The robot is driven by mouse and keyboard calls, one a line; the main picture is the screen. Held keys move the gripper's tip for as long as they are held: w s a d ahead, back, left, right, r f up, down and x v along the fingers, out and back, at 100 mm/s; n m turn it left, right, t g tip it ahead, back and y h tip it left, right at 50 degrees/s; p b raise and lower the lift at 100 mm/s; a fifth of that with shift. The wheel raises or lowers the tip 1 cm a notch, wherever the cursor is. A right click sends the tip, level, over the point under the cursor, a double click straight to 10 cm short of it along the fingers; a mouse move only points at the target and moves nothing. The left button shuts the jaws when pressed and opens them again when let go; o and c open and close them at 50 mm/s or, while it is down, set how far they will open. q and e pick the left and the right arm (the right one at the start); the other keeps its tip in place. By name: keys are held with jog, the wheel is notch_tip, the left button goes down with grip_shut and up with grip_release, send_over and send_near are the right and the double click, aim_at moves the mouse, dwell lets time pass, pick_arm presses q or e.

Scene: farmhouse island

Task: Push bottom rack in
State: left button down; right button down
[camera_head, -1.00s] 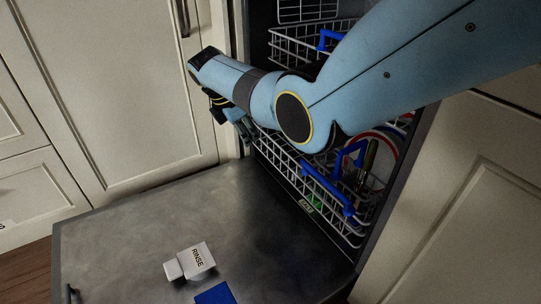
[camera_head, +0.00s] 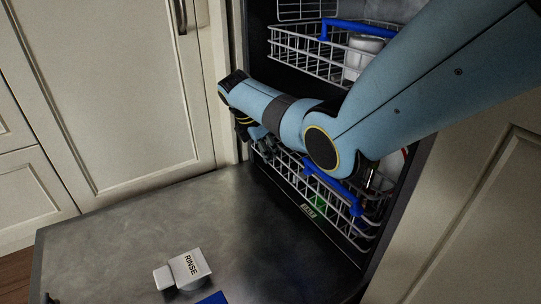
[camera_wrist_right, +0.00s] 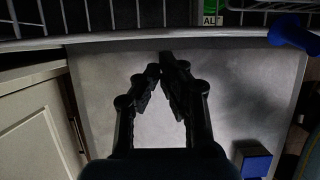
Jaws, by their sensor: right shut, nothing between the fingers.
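The bottom rack (camera_head: 352,230) is a white wire rack with a blue handle (camera_head: 335,180), low in the dishwasher. Its front stands near the inner edge of the lowered door (camera_head: 130,225). My right gripper (camera_head: 262,147) is at the rack's left front end, partly hidden by its own wrist; I cannot tell whether it touches. In the right wrist view the shut, empty fingers (camera_wrist_right: 168,62) point toward the rack's wires (camera_wrist_right: 120,14), with the blue handle (camera_wrist_right: 290,32) to the right. My arm hides part of the rack and its load. My left gripper is out of view.
The upper rack (camera_head: 300,58), with a blue handle and white dishes, is above. A white dispenser marked RINSE (camera_head: 185,266) and a blue block (camera_wrist_right: 254,160) are on the door. Cabinets flank both sides: left (camera_head: 130,90) and right (camera_head: 480,200).

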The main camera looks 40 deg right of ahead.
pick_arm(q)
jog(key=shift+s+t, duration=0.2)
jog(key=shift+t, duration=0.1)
pick_arm(e)
jog(key=shift+d, duration=0.5)
